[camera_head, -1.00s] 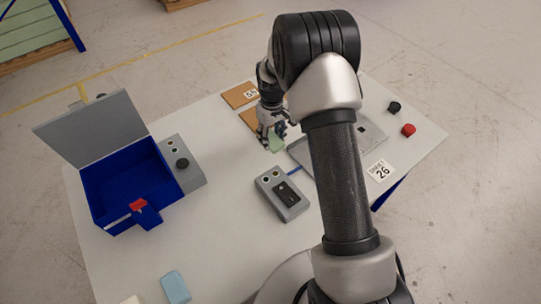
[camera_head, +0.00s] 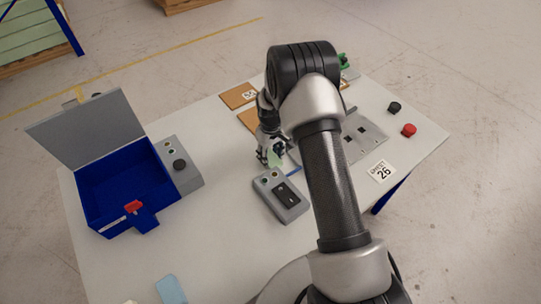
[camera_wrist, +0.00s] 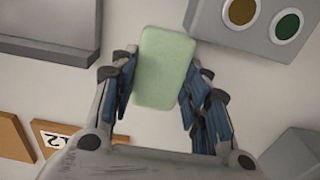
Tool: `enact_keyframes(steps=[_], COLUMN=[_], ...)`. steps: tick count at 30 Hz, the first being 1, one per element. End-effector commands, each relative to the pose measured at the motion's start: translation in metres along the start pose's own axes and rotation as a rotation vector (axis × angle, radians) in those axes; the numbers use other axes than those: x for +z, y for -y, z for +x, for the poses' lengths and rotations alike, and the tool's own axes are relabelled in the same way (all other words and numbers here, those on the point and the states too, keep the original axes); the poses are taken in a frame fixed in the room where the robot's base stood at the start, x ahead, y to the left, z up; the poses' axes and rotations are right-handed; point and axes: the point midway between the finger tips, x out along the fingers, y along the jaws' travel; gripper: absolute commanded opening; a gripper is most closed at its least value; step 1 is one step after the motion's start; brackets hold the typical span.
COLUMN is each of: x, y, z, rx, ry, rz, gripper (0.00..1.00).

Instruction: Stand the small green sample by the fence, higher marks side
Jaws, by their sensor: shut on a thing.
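The small green sample (camera_wrist: 165,68) is a pale green block with rounded corners. My gripper (camera_wrist: 160,75) is shut on it, with blue-padded fingers along its left and right sides in the wrist view. In the head view my gripper (camera_head: 271,157) is over the table, beyond the grey control box, and the sample (camera_head: 275,159) shows only in part between the fingers. The grey metal plate (camera_head: 370,143) lies to the right, partly hidden by my arm. I cannot make out the fence or its marks clearly.
A grey control box (camera_head: 281,197) stands close to my gripper. Brown boards (camera_head: 238,95) lie behind it. An open blue box (camera_head: 120,190) is at left, a pale blue block (camera_head: 171,290) at the front. Black (camera_head: 394,108) and red (camera_head: 409,130) knobs sit at right.

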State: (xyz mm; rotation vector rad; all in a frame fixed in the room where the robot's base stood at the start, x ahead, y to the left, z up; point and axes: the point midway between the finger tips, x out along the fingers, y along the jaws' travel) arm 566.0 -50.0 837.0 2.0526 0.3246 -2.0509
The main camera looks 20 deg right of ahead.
Motion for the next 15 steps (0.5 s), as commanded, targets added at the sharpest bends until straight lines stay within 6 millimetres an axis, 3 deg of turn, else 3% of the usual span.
enact_keyframes(steps=[3, 4, 12, 15], x=[0.0002, 0.0002, 0.0002, 0.0001], y=[0.0001, 0.0001, 0.0001, 0.0001], z=[0.0047, 0.0036, 0.0029, 0.0029], rx=[0.0, 0.0, 0.0, 0.0], ry=[0.0, 0.0, 0.0, 0.0], rz=[0.0, 0.0, 0.0, 0.0], gripper=[0.3, 0.45, 0.63, 0.63])
